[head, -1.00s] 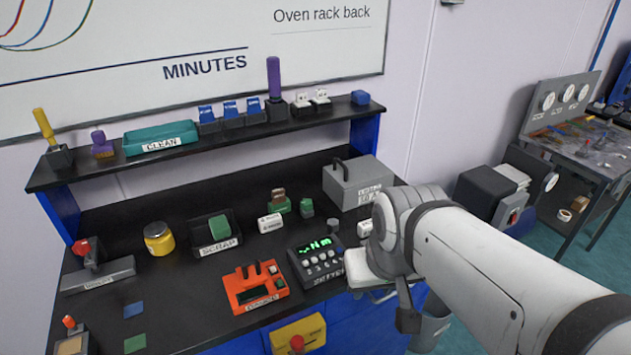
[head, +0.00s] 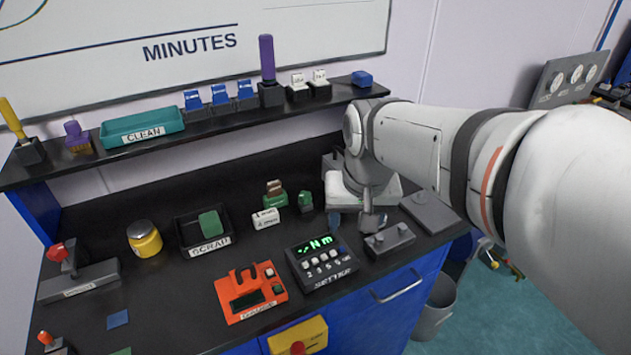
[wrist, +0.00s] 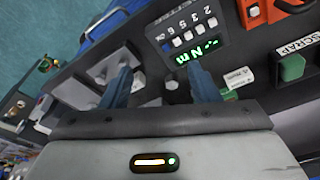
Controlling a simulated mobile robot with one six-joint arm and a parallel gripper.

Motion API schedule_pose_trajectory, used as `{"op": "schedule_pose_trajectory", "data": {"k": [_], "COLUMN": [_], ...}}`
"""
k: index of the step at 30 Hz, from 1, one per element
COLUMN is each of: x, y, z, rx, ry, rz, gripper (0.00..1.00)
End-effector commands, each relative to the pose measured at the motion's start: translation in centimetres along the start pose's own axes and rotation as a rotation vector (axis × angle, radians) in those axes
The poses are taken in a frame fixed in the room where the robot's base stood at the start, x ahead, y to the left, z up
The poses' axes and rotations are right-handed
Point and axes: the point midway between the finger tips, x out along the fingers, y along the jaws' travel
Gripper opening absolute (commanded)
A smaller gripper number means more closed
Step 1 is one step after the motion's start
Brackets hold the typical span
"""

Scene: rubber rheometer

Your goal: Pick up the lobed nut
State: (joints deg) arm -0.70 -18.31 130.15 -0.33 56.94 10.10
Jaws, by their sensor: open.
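A small grey knob-like piece (wrist: 172,84), which looks like the lobed nut, stands on the black bench beside the setter's display edge in the wrist view. Its lobes are too small to make out. My gripper (wrist: 160,78) is open, with its two blue fingers apart and the piece showing between them, closer to the right finger. I cannot tell the height gap. In the head view my gripper (head: 356,220) is over the right part of the bench, behind the setter, and hides the piece there.
The setter (head: 321,262) is just in front of my gripper. A grey block with knobs (head: 390,240) and a flat grey plate (head: 430,212) lie to the right. A white labelled block (head: 265,219) and a green piece (head: 305,202) stand left. A shelf (head: 220,125) runs behind.

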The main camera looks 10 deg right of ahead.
Motion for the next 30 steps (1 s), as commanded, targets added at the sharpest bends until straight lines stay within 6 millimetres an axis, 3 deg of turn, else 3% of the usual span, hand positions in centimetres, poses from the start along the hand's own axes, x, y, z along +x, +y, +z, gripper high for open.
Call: {"op": "schedule_pose_trajectory", "data": {"k": [1,6,12,18,30], "x": [1.2,3.6,6.3,7.7,12.4], "y": [-0.4,-1.4,-2.2,-2.5,-2.0], "z": [-2.1,-7.8,-12.2,-13.4,-12.3], "rx": [0.039,0.173,0.282,0.318,0.319], "ry": [-0.031,-0.109,-0.169,-0.190,-0.193], "rz": [0.005,0.026,0.050,0.060,0.061], "gripper": [0.55,0.55,0.55,0.55,0.55]}}
